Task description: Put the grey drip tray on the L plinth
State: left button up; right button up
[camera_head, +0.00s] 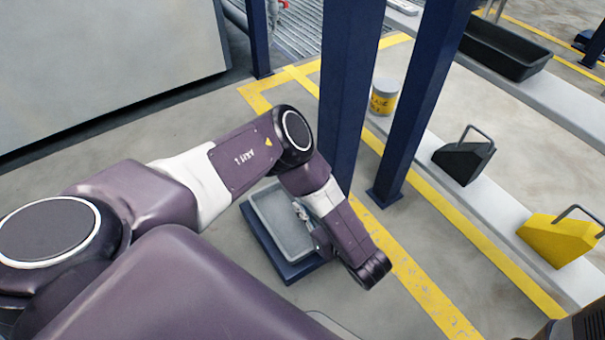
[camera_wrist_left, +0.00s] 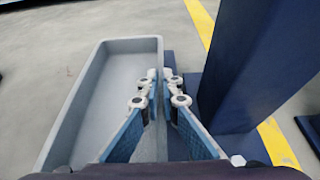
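The grey drip tray (camera_head: 268,207) is a shallow rectangular pan over a low dark blue block (camera_head: 292,272), perhaps a plinth; no letter shows on it. I cannot tell whether the tray rests on it or hangs just above. The tray also fills the left of the left wrist view (camera_wrist_left: 100,90). My left gripper (camera_head: 303,212) reaches down at the tray's right long wall. In the left wrist view my left gripper (camera_wrist_left: 160,76) has one finger inside and one outside that wall, both close against it, so it looks shut on the rim. My right gripper is not in view.
Dark blue posts (camera_head: 345,90) (camera_head: 418,100) stand just right of the tray. Beyond them are a tin (camera_head: 384,97), a black handled block (camera_head: 463,162), a yellow handled block (camera_head: 556,240) and a black trough (camera_head: 505,50). A grey cabinet (camera_head: 100,60) stands back left. Floor left of the tray is clear.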

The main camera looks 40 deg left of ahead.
pick_arm(q)
jog(key=o, duration=0.4)
jog(key=p+v, duration=0.7)
jog(key=v, duration=0.3)
jog(key=shift+s+d+r, duration=0.1)
jog(key=shift+d+r, duration=0.15)
jog(key=shift+r, duration=0.05)
jog(key=shift+s+d+r, duration=0.15)
jog(key=shift+s+d, duration=0.1)
jog(key=shift+d, duration=0.4)
